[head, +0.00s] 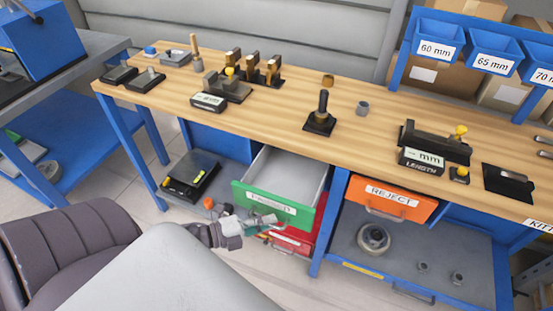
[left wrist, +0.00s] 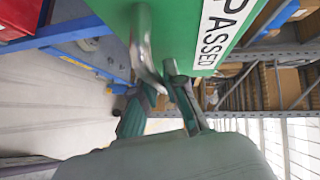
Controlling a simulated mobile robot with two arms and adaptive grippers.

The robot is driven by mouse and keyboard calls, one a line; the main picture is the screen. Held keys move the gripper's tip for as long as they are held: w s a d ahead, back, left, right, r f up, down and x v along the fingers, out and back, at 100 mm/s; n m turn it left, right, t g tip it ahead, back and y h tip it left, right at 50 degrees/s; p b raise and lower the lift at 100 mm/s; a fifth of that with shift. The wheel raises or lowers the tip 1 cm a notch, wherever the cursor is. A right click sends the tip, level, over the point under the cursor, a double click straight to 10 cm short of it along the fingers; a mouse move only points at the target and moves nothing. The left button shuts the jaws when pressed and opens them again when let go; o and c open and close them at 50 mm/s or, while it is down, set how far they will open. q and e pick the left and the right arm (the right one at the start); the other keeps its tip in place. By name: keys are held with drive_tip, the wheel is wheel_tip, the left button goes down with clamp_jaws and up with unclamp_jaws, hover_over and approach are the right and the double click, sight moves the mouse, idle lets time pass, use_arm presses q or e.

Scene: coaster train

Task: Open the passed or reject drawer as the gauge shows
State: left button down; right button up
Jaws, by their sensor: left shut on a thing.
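The green passed drawer (head: 268,203) stands pulled out under the workbench, its grey inside showing and empty where I can see. In the left wrist view its green front (left wrist: 185,22) carries the word PASSED. My left gripper (head: 258,220) is shut on the drawer's metal handle (left wrist: 143,45), and its fingers (left wrist: 165,82) also show there. The length gauge (head: 428,160) on the bench shows dashes and mm. Another gauge display (head: 208,101) is too small to read. My right gripper is not in view.
A black scale (head: 190,176) stands on the lower shelf to the left. A grey ring part (head: 373,239) lies on the right lower shelf. Floor (head: 165,235) shows in front of the bench.

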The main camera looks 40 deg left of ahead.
use_arm(q)
drive_tip(key=shift+s+d, duration=0.2)
drive_tip(key=shift+s, duration=0.6)
drive_tip(key=shift+s+d, duration=0.15)
drive_tip(key=shift+s, duration=0.6)
drive_tip(key=c, duration=1.2)
unclamp_jaws()
drive_tip(key=v, duration=1.2)
drive_tip(key=shift+a, duration=0.1)
